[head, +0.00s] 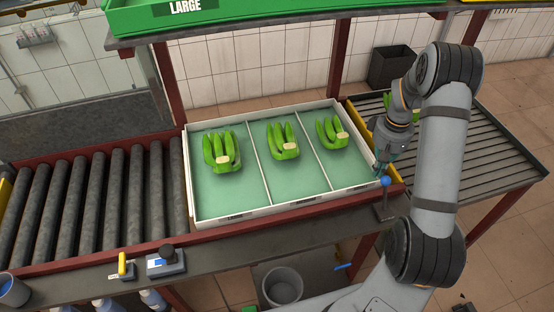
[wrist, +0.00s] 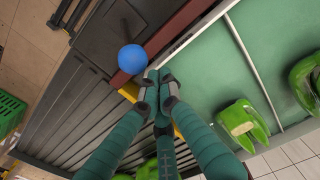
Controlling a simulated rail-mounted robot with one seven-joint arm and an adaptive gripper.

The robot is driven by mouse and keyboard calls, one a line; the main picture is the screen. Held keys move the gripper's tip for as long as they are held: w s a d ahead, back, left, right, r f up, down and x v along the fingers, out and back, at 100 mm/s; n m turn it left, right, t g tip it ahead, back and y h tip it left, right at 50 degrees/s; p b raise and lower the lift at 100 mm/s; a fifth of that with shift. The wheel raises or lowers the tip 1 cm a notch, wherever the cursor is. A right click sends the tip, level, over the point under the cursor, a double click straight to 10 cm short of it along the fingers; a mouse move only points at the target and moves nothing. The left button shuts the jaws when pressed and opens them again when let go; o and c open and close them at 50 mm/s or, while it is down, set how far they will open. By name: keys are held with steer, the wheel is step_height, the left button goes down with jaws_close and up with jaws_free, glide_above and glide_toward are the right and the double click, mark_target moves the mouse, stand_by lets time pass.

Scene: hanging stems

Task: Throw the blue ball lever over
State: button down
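The blue ball lever (head: 385,181) has a round blue knob on a thin stem, at the front right corner of the white tray. In the wrist view the blue ball (wrist: 131,58) is just left of and beyond my fingertips. My gripper (head: 379,168) is right above and beside the knob in the head view. In the wrist view my gripper (wrist: 158,82) has its teal fingers drawn together at the grey tips, with nothing seen between them. The ball is outside the fingers; I cannot tell whether they touch it.
A white tray (head: 267,207) holds three green banana bunches, one per compartment. Rollers (head: 90,200) lie left and a slatted table (head: 480,140) right. A yellow lever (head: 122,263) and a grey box with a black knob (head: 166,260) are on the front ledge.

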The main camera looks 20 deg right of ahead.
steer(key=shift+f+b, duration=0.6)
steer(key=shift+f, duration=0.2)
steer(key=shift+s+a+f+b, duration=0.1)
steer(key=shift+s+b, duration=1.45)
steer(key=shift+s, duration=3.1)
steer(key=shift+w+r, duration=0.25)
steer(key=shift+w, duration=0.35)
step_height(320, 180, up, 10)
steer(key=p, duration=0.8)
steer(key=shift+w+f, duration=0.1)
steer(key=shift+f, duration=0.15)
